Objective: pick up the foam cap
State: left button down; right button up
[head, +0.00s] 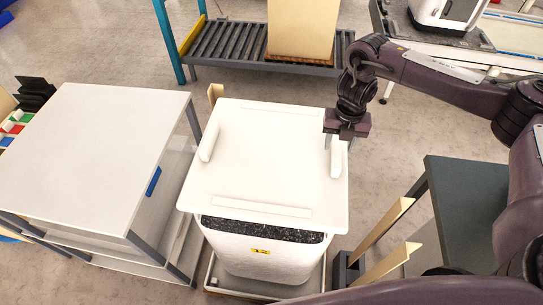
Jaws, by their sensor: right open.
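The foam cap (268,165) is a white, square slab with raised blocks at its left and right sides. My right gripper (338,148) is open and points down at the cap's right edge, by the right raised block. Whether its fingers touch the block cannot be told. My left gripper is not in view.
A white-topped table (90,150) stands close on the left. A roller conveyor (225,50) with a tan box (300,25) is behind. A dark grey table (465,205) is at the right, with upright tan boards (385,225) between it and the container.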

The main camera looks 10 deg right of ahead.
jog(key=shift+f+p, duration=0.3)
jog(key=shift+f, duration=0.95)
grip_shut()
